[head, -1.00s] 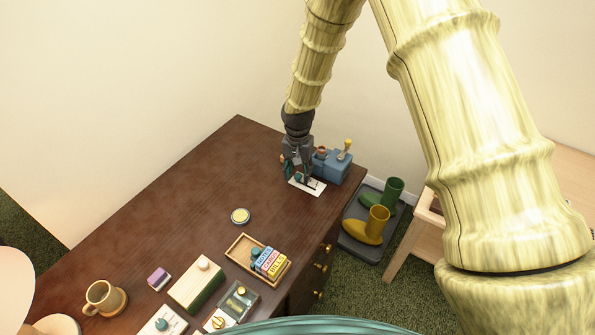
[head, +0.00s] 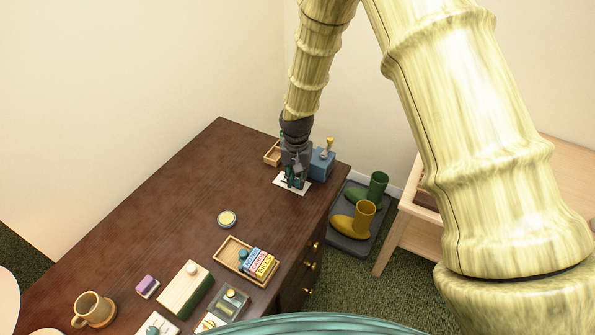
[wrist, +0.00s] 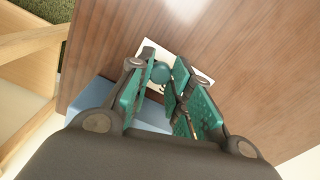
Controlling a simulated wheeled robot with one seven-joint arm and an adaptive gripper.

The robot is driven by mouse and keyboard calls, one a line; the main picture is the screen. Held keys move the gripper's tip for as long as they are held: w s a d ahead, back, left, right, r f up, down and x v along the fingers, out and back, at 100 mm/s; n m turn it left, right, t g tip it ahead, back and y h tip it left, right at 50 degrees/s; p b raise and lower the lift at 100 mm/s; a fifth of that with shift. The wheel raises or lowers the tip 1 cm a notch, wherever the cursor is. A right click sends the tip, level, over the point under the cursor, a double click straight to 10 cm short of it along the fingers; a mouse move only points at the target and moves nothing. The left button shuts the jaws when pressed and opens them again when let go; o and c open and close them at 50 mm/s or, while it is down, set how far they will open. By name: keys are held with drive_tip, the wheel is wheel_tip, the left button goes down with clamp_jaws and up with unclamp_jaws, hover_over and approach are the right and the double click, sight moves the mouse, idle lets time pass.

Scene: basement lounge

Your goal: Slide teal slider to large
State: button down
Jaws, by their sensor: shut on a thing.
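A white plate (head: 305,188) with dark markings lies near the far right corner of the dark wooden desk. My gripper (head: 294,182) points down over this plate and covers part of it. In the wrist view the round teal slider knob (wrist: 161,72) sits between the fingers, above the white plate (wrist: 149,48). My gripper (wrist: 167,80) is shut on the knob; its finger pads are teal too. The plate's lettering is mostly hidden, so I cannot read which end is large.
A blue box (head: 322,165) with a yellow-topped post stands close behind the plate. A small wooden tray (head: 271,156) is to its left. A round tin (head: 227,219) and a wooden tray of labelled blocks (head: 230,258) lie nearer.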

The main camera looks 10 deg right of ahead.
drive_tip(key=shift+s+d, duration=0.3)
drive_tip(key=shift+d, duration=0.05)
drive_tip(key=c, duration=1.3)
unclamp_jaws()
drive_tip(key=shift+s+d, duration=0.1)
drive_tip(key=shift+d, duration=0.1)
drive_tip(key=shift+o, duration=0.2)
drive_tip(key=shift+a, duration=0.15)
wheel_tip(320, 180, up, 12)
